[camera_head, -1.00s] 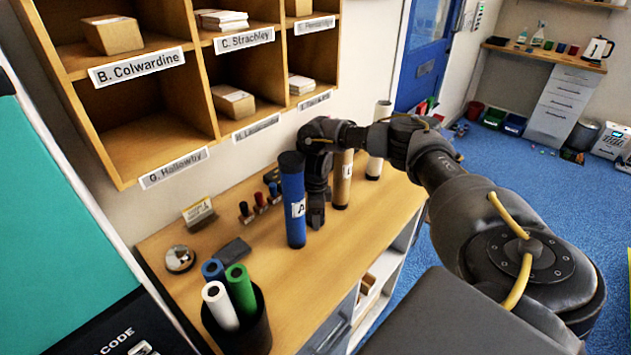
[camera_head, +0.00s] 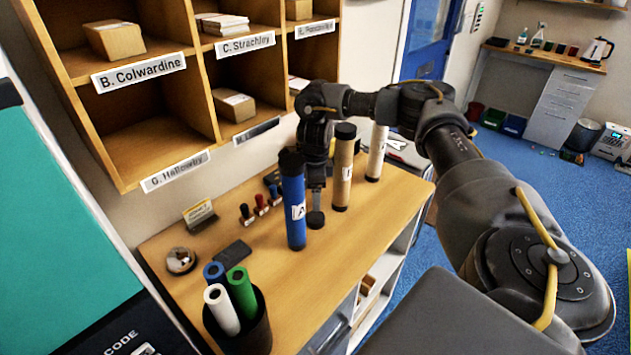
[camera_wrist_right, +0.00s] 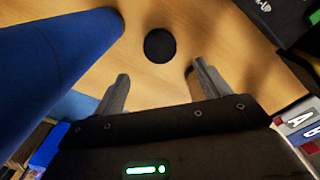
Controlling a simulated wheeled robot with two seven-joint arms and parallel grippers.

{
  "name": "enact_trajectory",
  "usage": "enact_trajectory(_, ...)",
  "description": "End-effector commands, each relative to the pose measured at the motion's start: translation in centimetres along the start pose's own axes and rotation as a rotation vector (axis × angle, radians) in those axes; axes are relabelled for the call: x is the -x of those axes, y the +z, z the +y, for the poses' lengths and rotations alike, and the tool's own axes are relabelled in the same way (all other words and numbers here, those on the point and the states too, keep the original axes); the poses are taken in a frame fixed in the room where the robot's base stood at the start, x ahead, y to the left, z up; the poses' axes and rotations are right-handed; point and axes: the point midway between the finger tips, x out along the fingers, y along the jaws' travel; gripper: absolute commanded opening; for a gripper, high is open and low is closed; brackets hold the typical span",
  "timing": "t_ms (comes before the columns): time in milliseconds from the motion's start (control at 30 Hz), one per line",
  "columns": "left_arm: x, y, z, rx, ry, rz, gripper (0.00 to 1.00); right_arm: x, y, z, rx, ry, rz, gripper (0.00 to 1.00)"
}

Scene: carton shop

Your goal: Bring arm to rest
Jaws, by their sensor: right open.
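My right gripper (camera_head: 316,188) hangs open and empty above the wooden counter (camera_head: 335,270), between a blue tube and a brown tube. In the right wrist view its two fingers (camera_wrist_right: 159,75) stand apart. A small black round thing (camera_head: 316,218) is on the counter just below the gripper; it also shows as a black disc (camera_wrist_right: 160,45) in the right wrist view, beyond the fingertips. The blue tube (camera_head: 294,215), upright with a black top, stands just left of the gripper and fills the upper left of the wrist view (camera_wrist_right: 50,60). My left gripper is out of view.
The brown tube (camera_head: 342,180) and a white tube (camera_head: 377,155) stand right of the gripper. A black bin (camera_head: 255,335) of rolled tubes, several stamps (camera_head: 261,205) and a silver bell (camera_head: 181,261) are on the counter. Labelled pigeonholes (camera_head: 215,140) rise behind.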

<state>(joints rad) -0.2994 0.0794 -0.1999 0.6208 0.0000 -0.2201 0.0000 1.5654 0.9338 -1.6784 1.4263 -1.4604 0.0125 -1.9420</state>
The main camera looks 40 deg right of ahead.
Motion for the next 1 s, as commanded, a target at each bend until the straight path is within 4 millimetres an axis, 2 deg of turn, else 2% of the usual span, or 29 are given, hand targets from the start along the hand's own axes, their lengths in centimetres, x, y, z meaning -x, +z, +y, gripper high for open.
enact_trajectory(33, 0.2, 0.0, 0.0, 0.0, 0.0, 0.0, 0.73, 0.9, 0.1, -0.1, 0.002, -0.003, -0.001, 0.75)
enact_trajectory(200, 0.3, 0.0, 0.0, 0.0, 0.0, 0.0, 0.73, 2.3, 0.0, 0.0, 0.002, -0.002, 0.0, 0.75)
enact_trajectory(667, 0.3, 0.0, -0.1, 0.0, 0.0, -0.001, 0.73, 2.5, 0.0, 0.0, 0.001, 0.002, 0.001, 0.75)
enact_trajectory(767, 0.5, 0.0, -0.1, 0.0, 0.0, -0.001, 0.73, 1.8, -0.7, 0.6, -0.002, 0.028, 0.005, 0.75)
enact_trajectory(867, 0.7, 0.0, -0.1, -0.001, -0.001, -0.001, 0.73, -0.1, -2.7, 2.4, -0.013, 0.107, 0.013, 0.75)
enact_trajectory(1000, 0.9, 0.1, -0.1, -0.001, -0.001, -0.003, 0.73, -3.9, -7.2, 7.1, -0.124, 0.293, 0.021, 0.75)
